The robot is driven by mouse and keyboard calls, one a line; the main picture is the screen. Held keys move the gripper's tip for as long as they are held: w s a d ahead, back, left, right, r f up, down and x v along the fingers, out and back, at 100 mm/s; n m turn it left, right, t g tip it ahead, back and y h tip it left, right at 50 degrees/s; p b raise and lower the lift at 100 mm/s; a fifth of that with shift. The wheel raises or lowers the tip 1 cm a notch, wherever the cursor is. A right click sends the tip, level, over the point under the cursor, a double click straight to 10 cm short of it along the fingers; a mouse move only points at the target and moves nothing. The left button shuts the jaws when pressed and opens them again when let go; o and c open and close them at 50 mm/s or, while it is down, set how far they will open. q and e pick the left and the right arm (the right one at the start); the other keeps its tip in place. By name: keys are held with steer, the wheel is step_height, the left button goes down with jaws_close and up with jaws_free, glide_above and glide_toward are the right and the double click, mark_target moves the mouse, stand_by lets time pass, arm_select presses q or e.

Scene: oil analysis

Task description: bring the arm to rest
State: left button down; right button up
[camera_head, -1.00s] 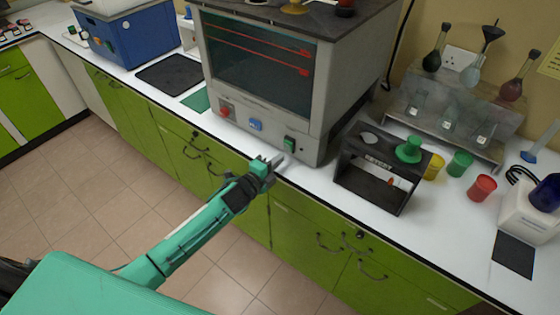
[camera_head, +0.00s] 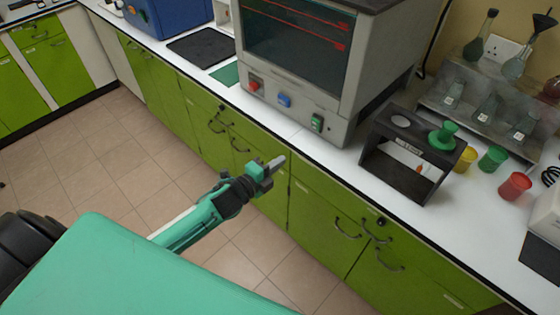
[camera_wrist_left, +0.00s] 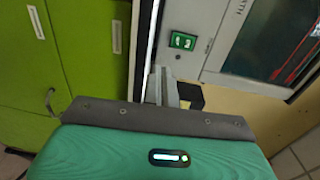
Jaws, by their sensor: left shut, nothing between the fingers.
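My left gripper (camera_head: 272,165) is shut and empty in the head view. It hangs in front of the green cabinet doors, a little out from the counter edge and apart from it. In the left wrist view its closed fingers (camera_wrist_left: 161,86) point toward the counter edge and the front of the oven. My left arm comes in from the lower left, with its forearm low over the floor. My right gripper does not show in either view.
A large grey oven (camera_head: 330,80) with red, blue and green switches stands on the white counter (camera_head: 320,150). A black open-fronted stand (camera_head: 411,150) is to its right. Green, yellow and red cups (camera_head: 515,186) and a flask rack (camera_head: 485,110) are farther right. The tiled floor (camera_head: 110,160) is clear.

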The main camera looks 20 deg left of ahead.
arm_select(q)
steer(key=s+a+f+n+g+y, duration=0.2)
steer(key=s+f+n, duration=0.15)
steer(key=f, duration=0.75)
steer(key=s+a+f+n+g+y, duration=0.1)
steer(key=s+a+f+n+g, duration=0.3)
steer(key=f, duration=0.7)
steer(key=s+a+f+n+y, duration=0.1)
steer(key=s+f+n+y, duration=0.3)
steer(key=f, duration=0.7)
steer(key=s+f+n+g+h, duration=0.1)
steer(key=s+f+n+g, duration=0.25)
steer(key=s+f, duration=1.1)
steer(key=s+d+f+n+g, duration=0.2)
steer(key=s+f, duration=0.1)
steer(key=s, duration=0.8)
steer(key=s+d+f+n+g, duration=0.2)
steer(key=s+f+g, duration=0.1)
steer(key=s, duration=0.9)
steer(key=shift+s+d+f+n, duration=0.2)
steer(key=shift+s+n, duration=0.05)
steer(key=shift+n, duration=0.05)
steer(key=shift+g, duration=0.25)
